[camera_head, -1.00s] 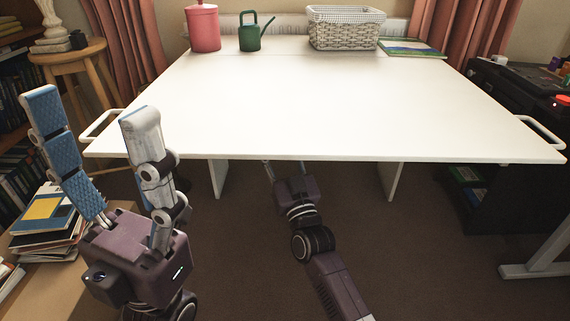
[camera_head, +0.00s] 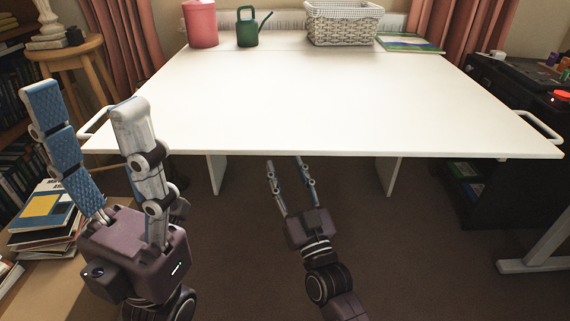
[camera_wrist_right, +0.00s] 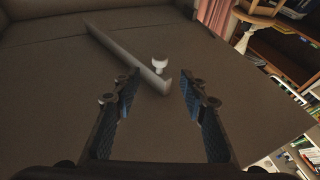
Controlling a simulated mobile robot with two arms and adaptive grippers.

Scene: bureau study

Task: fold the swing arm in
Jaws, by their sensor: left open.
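In the right wrist view a long pale bar (camera_wrist_right: 110,46) runs diagonally across a dim grey-brown surface and looks like the swing arm. A small white knob (camera_wrist_right: 159,65) stands by its near end. My right gripper (camera_wrist_right: 160,82) is open and empty, with the bar's near end showing between its fingers. In the head view my right gripper (camera_head: 284,163) is low, just below the front edge of the white table (camera_head: 300,110). The swing arm cannot be made out there. My left gripper (camera_head: 76,97) is open, raised at the table's front left corner, holding nothing.
A pink canister (camera_head: 201,24), green watering can (camera_head: 249,28), wicker basket (camera_head: 342,30) and book (camera_head: 408,43) stand at the table's back. Pale supports (camera_head: 217,175) show underneath. A stool (camera_head: 62,58) and stacked books (camera_head: 46,212) are left, a black cabinet (camera_head: 505,110) right.

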